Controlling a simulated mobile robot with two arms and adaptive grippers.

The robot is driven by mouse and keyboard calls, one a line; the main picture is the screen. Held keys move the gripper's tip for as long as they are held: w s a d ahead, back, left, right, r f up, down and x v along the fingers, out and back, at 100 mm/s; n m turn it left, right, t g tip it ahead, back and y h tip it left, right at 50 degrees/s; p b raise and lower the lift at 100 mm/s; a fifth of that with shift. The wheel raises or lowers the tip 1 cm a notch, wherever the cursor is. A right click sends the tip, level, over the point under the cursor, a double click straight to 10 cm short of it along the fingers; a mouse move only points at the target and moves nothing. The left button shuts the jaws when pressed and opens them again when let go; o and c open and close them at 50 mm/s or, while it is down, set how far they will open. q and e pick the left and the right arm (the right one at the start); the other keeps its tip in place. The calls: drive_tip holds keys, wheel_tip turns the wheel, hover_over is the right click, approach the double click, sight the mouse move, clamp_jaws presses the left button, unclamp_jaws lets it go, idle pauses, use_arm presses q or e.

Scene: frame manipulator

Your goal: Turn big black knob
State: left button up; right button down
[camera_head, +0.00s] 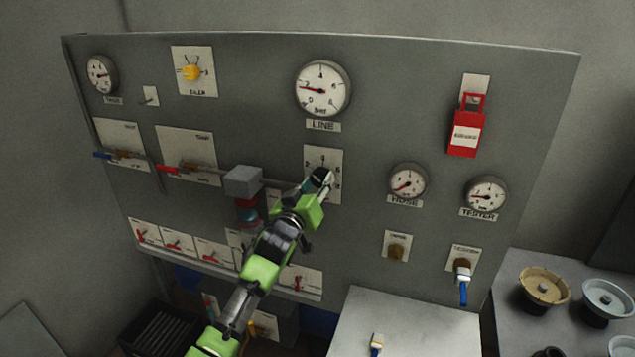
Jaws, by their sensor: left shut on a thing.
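The big black knob (321,176) sits on a white marked plate below the large LINE gauge, near the middle of the grey panel. My left gripper (314,185), on a green and dark arm rising from the bottom left, is shut on the knob. The gripper covers much of the knob and the lower left of its plate, so the knob's pointing direction cannot be read. My right gripper is not in view.
The LINE gauge (322,89) is above the knob. A grey box fixture (243,181) juts out left of my gripper. A pale tabletop (410,318) stands below.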

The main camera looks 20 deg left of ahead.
use_arm(q)
drive_tip(key=m, duration=0.5)
drive_tip(key=shift+m+p, duration=0.3)
drive_tip(key=m, duration=0.5)
drive_tip(key=shift+p, duration=0.3)
drive_tip(key=m+p, duration=0.1)
drive_tip(key=m, duration=0.5)
drive_tip(key=shift+m, duration=0.3)
drive_tip(key=shift+m+p, duration=0.35)
drive_tip(key=shift+m, duration=1.95)
drive_tip(key=o, duration=1.1)
drive_tip(key=s, duration=1.2)
drive_tip(key=shift+a, duration=0.25)
